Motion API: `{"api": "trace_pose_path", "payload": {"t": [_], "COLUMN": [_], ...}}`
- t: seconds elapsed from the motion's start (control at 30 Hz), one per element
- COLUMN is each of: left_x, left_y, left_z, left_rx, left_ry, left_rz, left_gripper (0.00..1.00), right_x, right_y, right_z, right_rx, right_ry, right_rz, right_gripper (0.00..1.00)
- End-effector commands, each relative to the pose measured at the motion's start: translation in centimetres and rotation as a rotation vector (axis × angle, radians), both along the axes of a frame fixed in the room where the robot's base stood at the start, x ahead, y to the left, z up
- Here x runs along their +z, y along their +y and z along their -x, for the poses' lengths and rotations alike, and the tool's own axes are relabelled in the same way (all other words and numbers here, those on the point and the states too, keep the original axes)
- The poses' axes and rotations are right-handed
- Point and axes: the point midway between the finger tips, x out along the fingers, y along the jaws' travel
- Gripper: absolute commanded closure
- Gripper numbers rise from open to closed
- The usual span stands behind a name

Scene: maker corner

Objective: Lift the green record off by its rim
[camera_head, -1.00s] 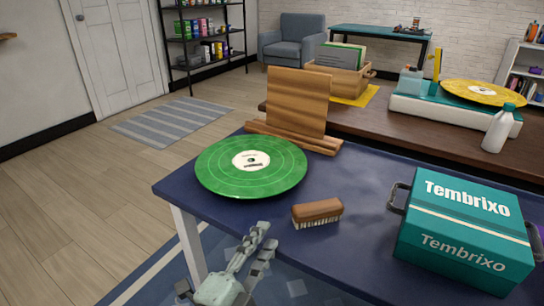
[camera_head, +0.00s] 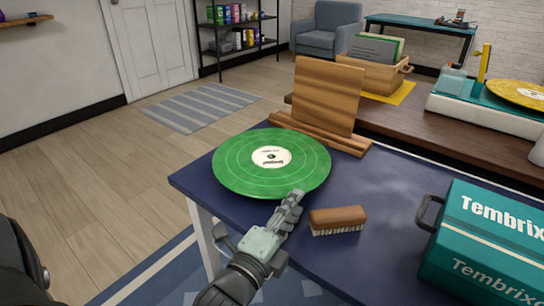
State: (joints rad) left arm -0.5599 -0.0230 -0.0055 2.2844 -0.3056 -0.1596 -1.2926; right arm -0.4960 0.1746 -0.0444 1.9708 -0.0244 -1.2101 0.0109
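The green record (camera_head: 240,175) with a pale label lies flat at the far left corner of the dark blue table (camera_head: 385,190). Its left rim reaches the table's edge. My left gripper (camera_head: 297,198) comes up from below, its fingertips at the record's near right rim. They overlap the rim in the picture. Whether they touch it, and how far apart the fingers are, I cannot tell. My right gripper is not in view.
A wooden brush (camera_head: 338,217) lies just right of my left gripper. A wooden stand (camera_head: 328,95) is behind the record. A teal case (camera_head: 485,245) stands at the right. A turntable with a yellow record (camera_head: 520,92) is on the brown bench behind.

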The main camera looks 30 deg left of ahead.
Motion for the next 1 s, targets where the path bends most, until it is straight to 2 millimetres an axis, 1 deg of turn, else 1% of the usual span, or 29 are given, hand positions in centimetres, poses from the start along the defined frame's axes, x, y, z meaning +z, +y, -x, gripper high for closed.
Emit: {"api": "trace_pose_path", "payload": {"t": [0.07, 0.3, 0.4, 0.5, 0.67, 0.77, 0.9, 0.93, 1.0], "left_x": [0.1, 0.2, 0.1, 0.0, 0.0, 0.0, 0.0, 0.0, 0.0], "left_y": [0.0, 0.3, 0.4, 0.4, 0.4, 0.4, 0.4, 0.4, 0.4], "left_z": [-0.5, -4.0, -5.0, -5.3, -5.3, -5.3, -5.3, -5.3, -5.3], "left_rx": [0.000, 0.000, 0.000, 0.000, 0.000, 0.000, 0.000, 0.000, 0.000], "left_ry": [-0.001, -0.002, -0.001, 0.001, 0.001, 0.001, 0.000, 0.000, 0.000], "left_rz": [0.001, 0.002, 0.001, 0.001, 0.001, 0.001, 0.001, 0.001, 0.001], "left_gripper": [0.70, 0.70, 0.70, 0.70, 0.70, 0.80, 0.97, 1.00, 1.00], "right_x": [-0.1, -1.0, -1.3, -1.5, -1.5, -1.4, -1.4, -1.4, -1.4], "right_y": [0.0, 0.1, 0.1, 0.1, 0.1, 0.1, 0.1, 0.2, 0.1], "right_z": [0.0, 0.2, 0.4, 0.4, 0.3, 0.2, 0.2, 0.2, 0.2], "right_rx": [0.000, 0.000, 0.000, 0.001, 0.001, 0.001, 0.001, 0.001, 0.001], "right_ry": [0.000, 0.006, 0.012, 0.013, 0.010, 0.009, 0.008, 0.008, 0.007], "right_rz": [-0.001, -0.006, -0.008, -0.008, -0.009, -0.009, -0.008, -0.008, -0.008], "right_gripper": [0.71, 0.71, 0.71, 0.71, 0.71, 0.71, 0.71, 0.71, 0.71]}}
